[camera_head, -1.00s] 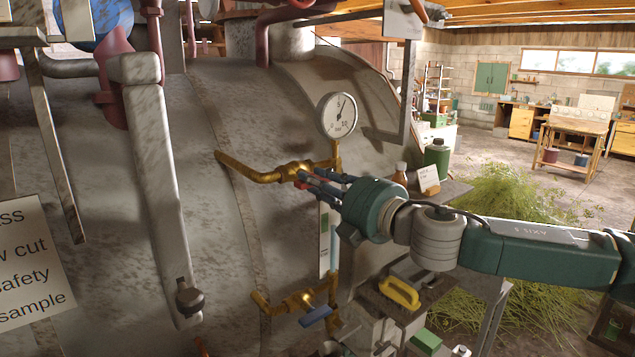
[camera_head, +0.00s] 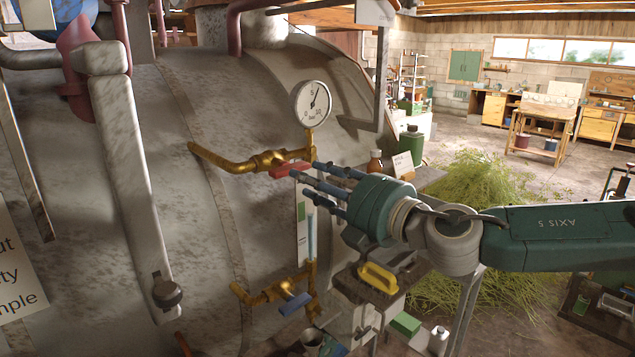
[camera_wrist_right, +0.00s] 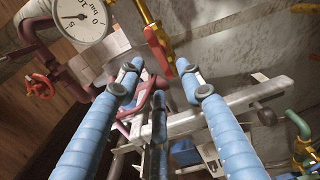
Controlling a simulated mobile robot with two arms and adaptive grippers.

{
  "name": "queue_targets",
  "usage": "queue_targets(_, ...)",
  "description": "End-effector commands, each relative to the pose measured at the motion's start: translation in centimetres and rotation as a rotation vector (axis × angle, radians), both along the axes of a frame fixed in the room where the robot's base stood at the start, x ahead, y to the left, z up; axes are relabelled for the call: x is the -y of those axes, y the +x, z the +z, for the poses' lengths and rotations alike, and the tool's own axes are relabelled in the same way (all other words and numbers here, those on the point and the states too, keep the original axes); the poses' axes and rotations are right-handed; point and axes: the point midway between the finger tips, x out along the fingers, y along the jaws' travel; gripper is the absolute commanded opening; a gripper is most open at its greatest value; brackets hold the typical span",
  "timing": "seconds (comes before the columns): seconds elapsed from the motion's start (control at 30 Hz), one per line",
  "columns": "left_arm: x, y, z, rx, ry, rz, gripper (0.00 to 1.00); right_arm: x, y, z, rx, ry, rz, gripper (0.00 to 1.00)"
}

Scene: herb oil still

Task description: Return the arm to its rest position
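My right gripper (camera_head: 312,182) comes in from the right, in front of the big metal still (camera_head: 190,150). Its blue fingers are spread and empty. Their tips are just right of the red lever handle (camera_head: 292,168) on the upper brass valve (camera_head: 255,162), below the round pressure gauge (camera_head: 311,103). In the right wrist view the red handle (camera_wrist_right: 160,50) shows beyond and between the open fingertips (camera_wrist_right: 157,72), seemingly apart from them. My right arm (camera_head: 555,237) stretches to the right edge. My left gripper is not in view.
A lower brass valve with a blue handle (camera_head: 294,304) and a glass tube sit below the gripper. A yellow-handled tool (camera_head: 378,278), a brown bottle (camera_head: 375,163) and a green bottle (camera_head: 411,146) are close by. Cut herbs (camera_head: 480,190) lie behind the arm.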

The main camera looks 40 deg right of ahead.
Motion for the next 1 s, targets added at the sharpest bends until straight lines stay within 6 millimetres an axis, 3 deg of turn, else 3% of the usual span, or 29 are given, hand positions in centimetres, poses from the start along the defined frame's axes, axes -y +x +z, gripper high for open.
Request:
queue_targets(0.2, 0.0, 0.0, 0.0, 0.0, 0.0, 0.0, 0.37, 0.1, -1.0, 0.0, 0.0, 0.002, -0.001, 0.37)
queue_targets(0.77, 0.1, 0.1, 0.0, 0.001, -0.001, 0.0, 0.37, -0.2, -0.8, -0.4, -0.005, 0.01, 0.005, 0.37)
queue_targets(0.87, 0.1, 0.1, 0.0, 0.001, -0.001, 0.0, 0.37, -1.9, 0.0, -2.1, -0.02, 0.051, 0.025, 0.37)
queue_targets(1.0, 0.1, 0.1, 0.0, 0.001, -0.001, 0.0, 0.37, -6.1, 1.7, -7.1, -0.071, 0.191, 0.056, 0.37)
